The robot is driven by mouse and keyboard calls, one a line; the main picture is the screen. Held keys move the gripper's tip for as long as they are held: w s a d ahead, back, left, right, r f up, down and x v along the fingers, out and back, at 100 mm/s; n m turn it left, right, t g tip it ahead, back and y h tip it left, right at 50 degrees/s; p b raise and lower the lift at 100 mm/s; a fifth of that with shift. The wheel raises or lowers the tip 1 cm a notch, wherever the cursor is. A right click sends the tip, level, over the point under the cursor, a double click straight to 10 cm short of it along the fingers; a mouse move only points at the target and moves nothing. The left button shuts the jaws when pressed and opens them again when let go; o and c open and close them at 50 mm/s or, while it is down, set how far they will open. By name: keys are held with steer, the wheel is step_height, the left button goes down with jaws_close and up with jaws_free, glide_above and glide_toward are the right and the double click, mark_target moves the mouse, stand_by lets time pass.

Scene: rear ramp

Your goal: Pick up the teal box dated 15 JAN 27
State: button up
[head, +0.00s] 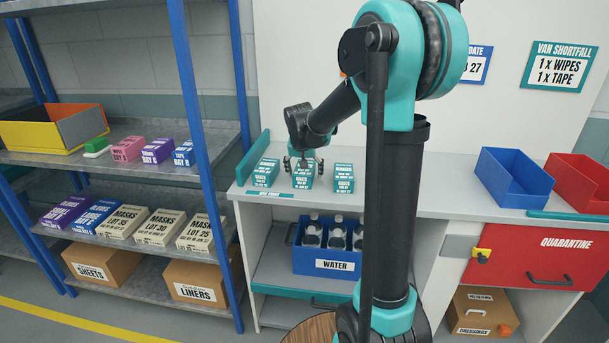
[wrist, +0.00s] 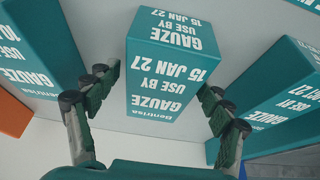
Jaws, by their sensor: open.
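Three teal gauze boxes stand in a row on the white counter (head: 225,192). The middle box (wrist: 172,65) reads "GAUZE USE BY 15 JAN 27", upside down in the wrist view; it also shows in the head view (head: 303,181), partly behind my gripper. My gripper (head: 302,163) is above it, pointing down. In the wrist view, my open gripper (wrist: 158,92) has one finger on each side of this box, with visible gaps. Another teal box (head: 266,173) stands to its left and another (head: 344,178) to its right; their dates are not fully readable.
The neighbouring boxes stand close on both sides of the fingers. A blue bin (head: 513,178) and a red bin (head: 580,183) are on the counter at right. A blue water crate (head: 328,262) sits below. A shelf rack (head: 195,100) stands at left.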

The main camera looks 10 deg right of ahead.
steer(key=c, duration=1.3)
steer(key=shift+r, duration=0.1)
steer(key=shift+c, duration=0.2)
